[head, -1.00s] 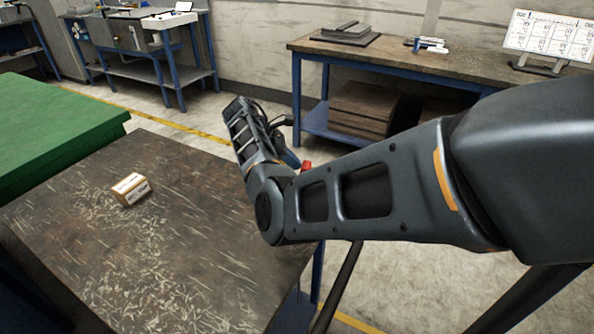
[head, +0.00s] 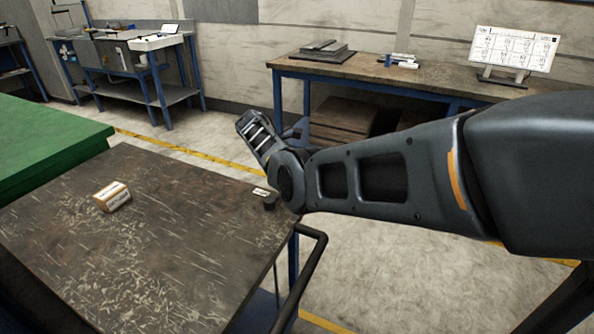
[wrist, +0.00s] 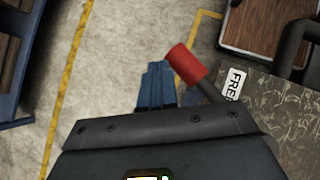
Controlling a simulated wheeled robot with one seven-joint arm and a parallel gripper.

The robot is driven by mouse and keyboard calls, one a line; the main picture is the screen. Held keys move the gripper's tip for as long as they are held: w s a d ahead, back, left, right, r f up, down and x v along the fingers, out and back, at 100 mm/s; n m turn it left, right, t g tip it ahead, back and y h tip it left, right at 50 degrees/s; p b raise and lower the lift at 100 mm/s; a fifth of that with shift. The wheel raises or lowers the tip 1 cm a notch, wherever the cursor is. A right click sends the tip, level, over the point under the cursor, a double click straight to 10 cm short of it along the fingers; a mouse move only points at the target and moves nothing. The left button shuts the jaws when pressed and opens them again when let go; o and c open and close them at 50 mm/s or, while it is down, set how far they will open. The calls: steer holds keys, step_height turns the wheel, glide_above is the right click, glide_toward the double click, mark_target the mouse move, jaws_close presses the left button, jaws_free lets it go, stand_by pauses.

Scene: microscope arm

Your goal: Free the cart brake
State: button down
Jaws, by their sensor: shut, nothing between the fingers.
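The cart has a dark, scratched top (head: 170,250). Its brake lever shows in the wrist view as a red grip (wrist: 186,64) on a dark rod, beside the cart's edge. A white label (wrist: 235,84), partly cut off by my own arm and reading "FRE", lies on the cart top right of the lever. A small white label also shows at the cart's edge in the head view (head: 262,192). My gripper (wrist: 156,72) has its blue fingers shut and empty, just left of the red grip. I cannot tell whether they touch. In the head view my arm hides the lever and the fingers.
A small cream-and-brown box (head: 112,197) stands on the cart top. A green-topped block (head: 50,140) is at left. A workbench (head: 400,76) stands behind, with open floor between.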

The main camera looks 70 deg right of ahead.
steer(key=shift+s+a+m+y, duration=0.3)
steer(key=shift+s+m+y, duration=0.1)
steer(key=shift+s+m, duration=0.3)
steer(key=shift+p, duration=0.3)
